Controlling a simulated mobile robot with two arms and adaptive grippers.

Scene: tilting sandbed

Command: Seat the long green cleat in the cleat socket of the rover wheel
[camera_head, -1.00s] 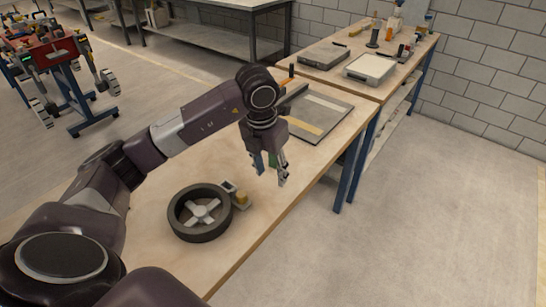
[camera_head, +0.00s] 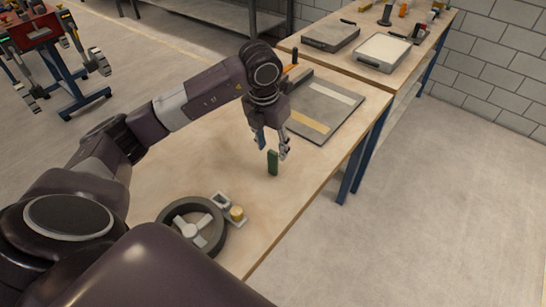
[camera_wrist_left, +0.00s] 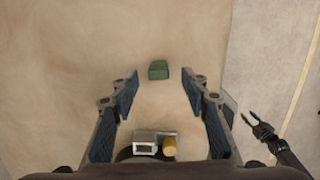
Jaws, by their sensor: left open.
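The long green cleat (camera_head: 273,163) stands upright on the wooden table, apart from the wheel. My left gripper (camera_head: 272,147) is open and empty just above it, fingers pointing down. In the left wrist view the cleat (camera_wrist_left: 158,70) shows end-on, ahead of the gap between the open fingers (camera_wrist_left: 161,88). The dark rover wheel (camera_head: 166,217) with pale spokes lies flat at the table's near part. A small grey block (camera_head: 221,200) and a yellow cylinder (camera_head: 237,213) sit at its rim; I cannot make out the cleat socket. My right gripper (camera_wrist_left: 249,115) shows open in the wrist view.
A grey mat (camera_head: 335,117) with a pale strip lies behind the gripper. Flat trays (camera_head: 382,52) and tools stand on the farther bench. The table left of the cleat is clear.

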